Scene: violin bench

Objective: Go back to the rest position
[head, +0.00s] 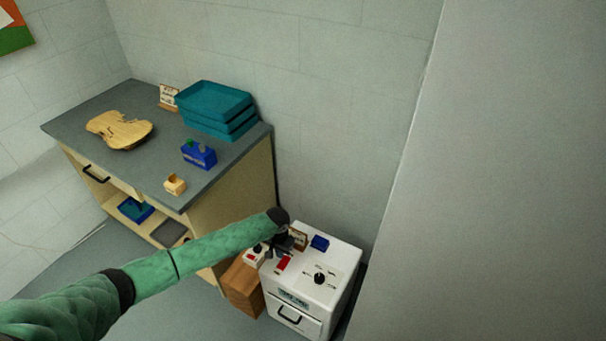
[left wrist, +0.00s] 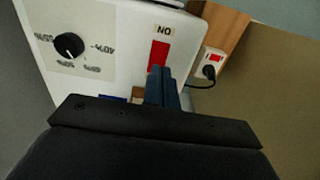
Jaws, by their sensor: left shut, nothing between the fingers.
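My left arm, in a green sleeve, reaches in from the left in the head view. Its gripper (head: 284,251) is over the top of a white cabinet (head: 342,262), close to a red switch (head: 284,263). In the left wrist view the dark fingers (left wrist: 161,88) are together with nothing between them. Their tips are near the lower end of the red switch (left wrist: 159,54), below a label reading "ON"; I cannot tell whether they touch it. A black dial (left wrist: 69,45) is to the left. My right gripper is in neither view.
A grey-topped bench (head: 79,118) holds a violin-shaped wooden plate (head: 119,129), teal trays (head: 214,101), a blue holder (head: 199,155) and a small wooden block (head: 175,184). A wooden box (head: 243,285) stands beside the cabinet. A blue block (head: 320,243) sits on the cabinet. A grey wall surface (head: 500,170) fills the right.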

